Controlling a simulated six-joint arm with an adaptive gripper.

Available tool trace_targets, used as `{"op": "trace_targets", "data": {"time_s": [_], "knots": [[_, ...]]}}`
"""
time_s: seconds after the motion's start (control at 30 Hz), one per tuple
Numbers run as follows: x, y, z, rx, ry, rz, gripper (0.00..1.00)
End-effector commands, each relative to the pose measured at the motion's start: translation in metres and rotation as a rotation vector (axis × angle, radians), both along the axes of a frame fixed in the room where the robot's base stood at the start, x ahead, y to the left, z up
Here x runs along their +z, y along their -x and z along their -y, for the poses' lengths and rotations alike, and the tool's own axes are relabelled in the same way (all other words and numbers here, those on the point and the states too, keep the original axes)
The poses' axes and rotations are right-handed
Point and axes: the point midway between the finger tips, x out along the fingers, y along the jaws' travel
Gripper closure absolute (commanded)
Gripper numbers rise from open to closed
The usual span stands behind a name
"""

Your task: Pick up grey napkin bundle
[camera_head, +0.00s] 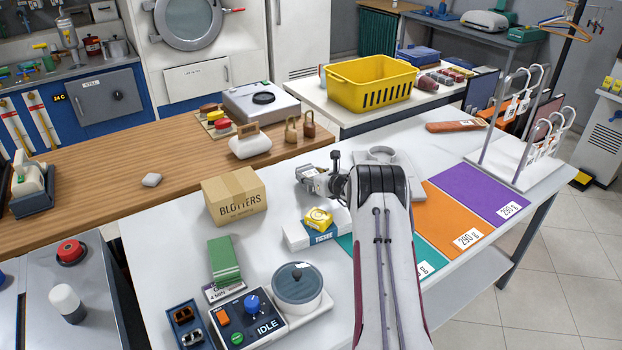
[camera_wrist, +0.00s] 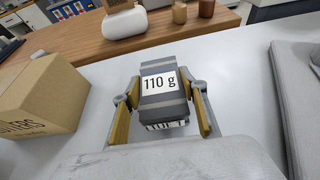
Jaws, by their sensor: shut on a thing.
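The grey napkin bundle (camera_wrist: 164,66) sits between my fingers in the wrist view. It is dark grey with lighter bands and a white "110 g" label. My gripper (camera_wrist: 163,100) is shut on it, with an ochre-padded finger on each side. In the head view my gripper (camera_head: 324,184) is over the white table, right of the cardboard box. The bundle is small there and partly hidden by the gripper. I cannot tell whether it touches the table.
The "BLOTTERS" box (camera_head: 234,196) stands close on the left. A yellow tissue pack (camera_head: 318,219) and a lidded pot (camera_head: 297,285) are nearer. Purple (camera_head: 475,193) and orange (camera_head: 445,222) weight-marked mats lie right, before a white rack (camera_head: 520,135). A grey slab (camera_wrist: 300,90) lies right of my gripper.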

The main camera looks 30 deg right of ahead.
Motion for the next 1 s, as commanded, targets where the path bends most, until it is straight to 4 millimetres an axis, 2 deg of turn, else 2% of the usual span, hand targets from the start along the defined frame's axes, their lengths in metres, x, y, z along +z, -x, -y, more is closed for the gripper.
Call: {"op": "trace_targets", "data": {"time_s": [0.4, 0.6, 1.0], "knots": [[0.058, 0.000, 0.000, 0.001, 0.002, 0.003, 0.81], [0.079, 0.000, 0.000, -0.001, 0.001, 0.002, 0.81], [0.086, 0.000, 0.000, 0.000, 0.000, 0.001, 0.81]]}}
